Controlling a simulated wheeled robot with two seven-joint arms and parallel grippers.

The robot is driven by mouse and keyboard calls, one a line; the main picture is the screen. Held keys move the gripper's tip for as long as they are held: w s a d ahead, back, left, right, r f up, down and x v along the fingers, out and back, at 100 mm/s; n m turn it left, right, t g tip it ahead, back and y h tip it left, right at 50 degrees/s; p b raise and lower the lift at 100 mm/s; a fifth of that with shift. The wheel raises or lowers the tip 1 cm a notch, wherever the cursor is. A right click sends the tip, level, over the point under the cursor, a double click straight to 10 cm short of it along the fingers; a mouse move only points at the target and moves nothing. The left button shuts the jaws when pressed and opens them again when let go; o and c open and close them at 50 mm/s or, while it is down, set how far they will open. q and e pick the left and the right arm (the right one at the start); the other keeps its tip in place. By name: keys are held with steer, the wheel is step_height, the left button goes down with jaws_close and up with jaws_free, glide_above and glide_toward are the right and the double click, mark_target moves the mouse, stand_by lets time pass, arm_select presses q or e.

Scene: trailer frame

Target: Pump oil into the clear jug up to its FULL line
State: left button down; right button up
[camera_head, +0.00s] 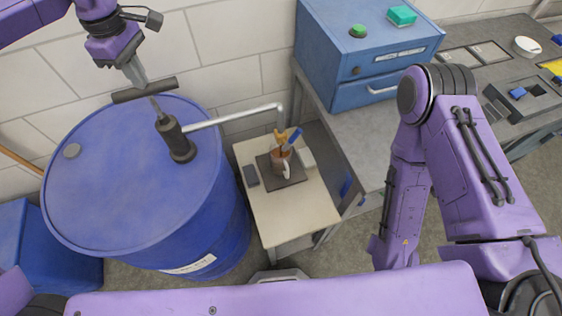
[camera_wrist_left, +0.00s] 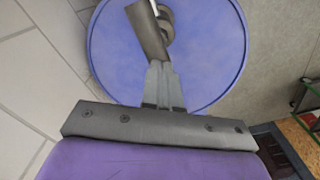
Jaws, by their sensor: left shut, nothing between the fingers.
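A dark hand pump (camera_head: 176,140) stands on the blue oil drum (camera_head: 105,205). Its dark T-handle (camera_head: 150,90) is raised on a rod, and a grey spout pipe (camera_head: 235,116) runs right over the small table. My left gripper (camera_head: 138,80) is shut and empty right at the handle; I cannot tell if it touches. In the left wrist view the shut fingers (camera_wrist_left: 162,88) point at the handle bar (camera_wrist_left: 147,32). A small brownish vessel with a pale handle (camera_head: 284,163) stands below the spout; I cannot tell whether it is the clear jug. No FULL line is readable. My right gripper is out of view.
The small pale table (camera_head: 295,215) bears a dark mat (camera_head: 296,178) and a dark flat item (camera_head: 250,176). A blue box (camera_head: 45,255) is left of the drum. My right arm covers the right side.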

arm_select(q)
steer(key=shift+f+b, duration=0.8)
steer(key=shift+f, duration=1.3)
step_height(320, 180, up, 4)
steer(key=p, duration=0.3)
steer(key=shift+f+p, duration=0.2)
steer(key=shift+p, duration=0.2)
step_height(320, 180, up, 3)
steer(key=shift+f+p, duration=0.15)
steer(key=shift+p, duration=0.65)
steer(key=shift+r, duration=2.45)
